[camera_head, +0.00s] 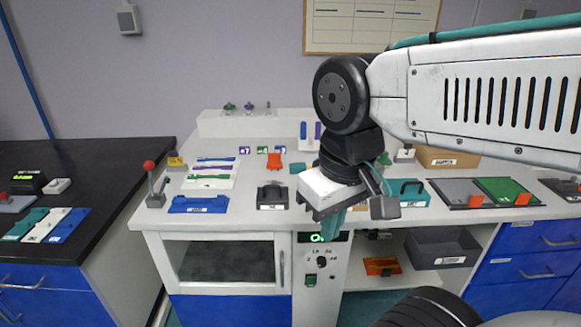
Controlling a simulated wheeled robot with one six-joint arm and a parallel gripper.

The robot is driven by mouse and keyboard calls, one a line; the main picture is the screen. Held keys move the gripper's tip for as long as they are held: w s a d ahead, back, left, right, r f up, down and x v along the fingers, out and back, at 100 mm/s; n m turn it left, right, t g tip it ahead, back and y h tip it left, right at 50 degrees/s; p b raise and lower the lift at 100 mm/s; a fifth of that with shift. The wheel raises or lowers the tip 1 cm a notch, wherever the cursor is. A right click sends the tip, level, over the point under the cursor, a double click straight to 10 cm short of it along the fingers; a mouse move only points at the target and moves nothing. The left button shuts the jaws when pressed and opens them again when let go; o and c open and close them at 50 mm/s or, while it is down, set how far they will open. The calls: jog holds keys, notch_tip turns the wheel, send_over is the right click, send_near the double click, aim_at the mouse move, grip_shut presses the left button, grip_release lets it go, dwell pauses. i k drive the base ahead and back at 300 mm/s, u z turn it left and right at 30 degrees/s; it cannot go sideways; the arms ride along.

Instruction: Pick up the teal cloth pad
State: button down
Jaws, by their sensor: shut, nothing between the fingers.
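A small flat teal patch (297,168), which looks like the teal cloth pad, lies on the white bench top, just left of my wrist. My gripper (335,222) hangs over the front edge of the bench, to the right of and nearer than the patch, and apart from it. The gripper is shut and holds nothing. A teal part shows at its lower end. My wrist and gripper hide part of the bench behind them.
A red-knobbed lever (150,168), blue tray (198,204), dark block (272,196) and orange piece (274,160) stand on the left half. A teal handled box (407,191) and grey-green panel (487,192) stand right. A dark bin (440,248) sits on the shelf below.

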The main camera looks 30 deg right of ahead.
aim_at(295, 168)
jog(key=z, duration=0.1)
jog(key=k, duration=0.45)
jog(key=u, duration=0.6)
jog(key=i, duration=0.9)
jog(key=z, duration=0.7)
jog(key=i, duration=0.65)
jog(key=z, duration=0.5)
